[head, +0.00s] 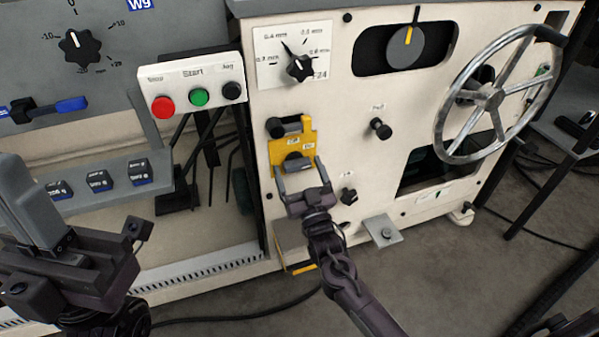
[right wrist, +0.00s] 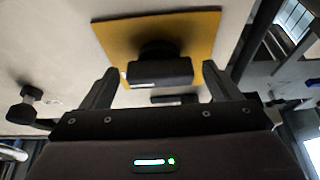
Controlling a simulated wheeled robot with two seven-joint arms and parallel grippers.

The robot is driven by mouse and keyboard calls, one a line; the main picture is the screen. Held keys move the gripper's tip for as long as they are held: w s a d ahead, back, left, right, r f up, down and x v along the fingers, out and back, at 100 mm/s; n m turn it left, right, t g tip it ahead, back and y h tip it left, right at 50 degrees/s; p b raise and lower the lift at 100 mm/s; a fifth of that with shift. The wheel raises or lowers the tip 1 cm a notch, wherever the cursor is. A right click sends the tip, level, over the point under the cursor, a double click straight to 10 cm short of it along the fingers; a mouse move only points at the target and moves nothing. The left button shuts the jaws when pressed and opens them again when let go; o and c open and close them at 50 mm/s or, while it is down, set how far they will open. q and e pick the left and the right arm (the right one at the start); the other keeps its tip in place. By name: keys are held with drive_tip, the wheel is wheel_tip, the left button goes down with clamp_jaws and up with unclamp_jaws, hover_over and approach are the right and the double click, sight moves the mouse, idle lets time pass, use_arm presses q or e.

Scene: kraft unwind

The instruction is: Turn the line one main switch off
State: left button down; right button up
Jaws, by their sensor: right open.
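A yellow plate (head: 307,135) with a black rotary knob (head: 297,162) is on the cream machine front; I take it as the main switch. The plate's small labels are too blurred to read. My right gripper (head: 298,168) is open in front of this knob, one finger to each side. In the right wrist view the black knob (right wrist: 160,72) stands on the yellow plate (right wrist: 195,30) between the spread fingertips (right wrist: 160,70), with a gap on both sides. The knob's bar looks roughly level there. My left gripper (head: 35,205) is at the left edge, away from the switch; its jaw opening is unclear.
A button box (head: 195,88) with red, green and black buttons is up left. A dial (head: 299,68), a black-and-yellow knob (head: 406,45) and a metal handwheel (head: 490,98) are above and right. A black peg (head: 381,129) and small knob (head: 348,196) sit close on the right.

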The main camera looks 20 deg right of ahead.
drive_tip(key=shift+c, duration=0.3)
drive_tip(key=c, duration=0.9)
